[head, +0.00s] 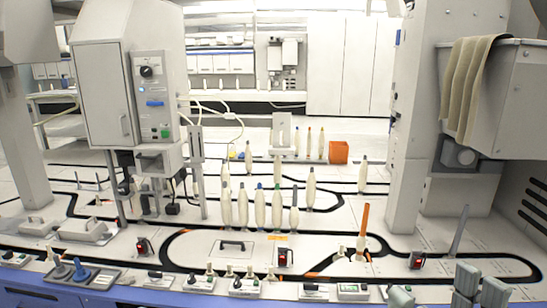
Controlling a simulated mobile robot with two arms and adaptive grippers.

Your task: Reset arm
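My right gripper (438,291) shows only by its grey-green fingertips at the bottom edge, right of centre. Two fingertips stand together on the right and one stands apart on the left. The gap between them is wide and I see nothing held in it. The rest of this gripper and its arm is below the picture. My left gripper and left arm are not in view. Several cream bobbins (260,207) stand upright in the middle of the worktop, well away from the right gripper.
Near the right gripper, an orange rod (362,230) stands upright and a grey rod (459,232) leans. Small switch boxes (314,292) line the blue front edge. A machine cabinet (103,92) and a thick column (412,150) rise from the worktop. An orange box (339,152) sits farther back.

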